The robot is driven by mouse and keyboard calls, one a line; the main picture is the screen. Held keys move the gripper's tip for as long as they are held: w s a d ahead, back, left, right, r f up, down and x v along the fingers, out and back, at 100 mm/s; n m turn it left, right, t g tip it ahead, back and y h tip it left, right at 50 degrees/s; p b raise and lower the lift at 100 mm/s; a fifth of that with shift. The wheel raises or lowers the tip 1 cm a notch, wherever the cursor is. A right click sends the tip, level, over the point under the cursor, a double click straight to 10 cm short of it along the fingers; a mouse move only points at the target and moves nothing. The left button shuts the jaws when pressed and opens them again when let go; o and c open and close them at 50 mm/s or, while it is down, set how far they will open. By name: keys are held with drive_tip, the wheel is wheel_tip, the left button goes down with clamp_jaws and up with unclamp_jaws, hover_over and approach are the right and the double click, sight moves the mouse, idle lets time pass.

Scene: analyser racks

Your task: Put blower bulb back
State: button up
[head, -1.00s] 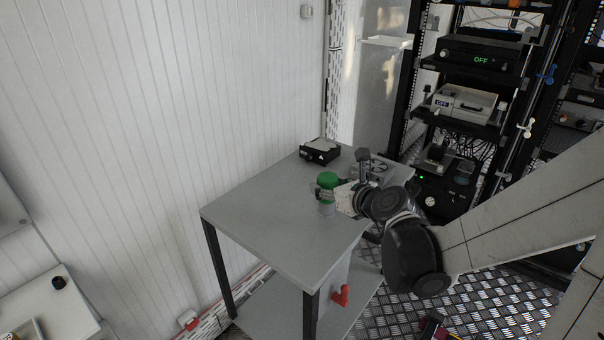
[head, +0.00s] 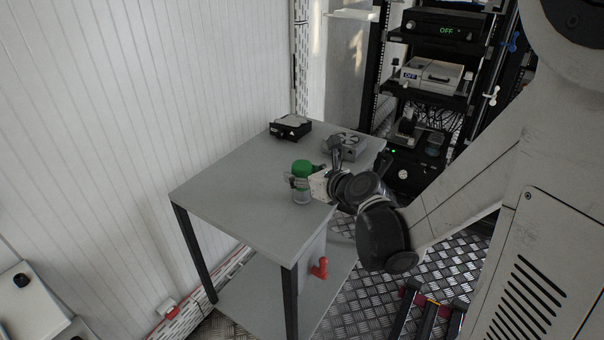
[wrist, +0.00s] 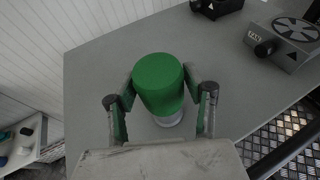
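A jar-like thing with a green top (head: 302,167) and a clear greyish lower part is at the right side of the grey table (head: 225,195). In the wrist view its green top (wrist: 159,82) fills the middle, seen from above. I see nothing else clearly shaped like a blower bulb, and cannot tell if this is it. My gripper (wrist: 159,85) has one finger on each side of the green top, very near or touching it. Whether the fingers press on it is unclear. Whether its base rests on the table is also unclear.
A black box (head: 290,127) and a grey fan unit (head: 345,147) stand at the table's back. A red fitting (head: 319,268) is on the table's side. A rack of instruments (head: 432,75) stands behind right. The table's front left is clear.

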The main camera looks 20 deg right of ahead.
drive_tip(key=shift+o, duration=0.9)
drive_tip(key=shift+r, duration=0.1)
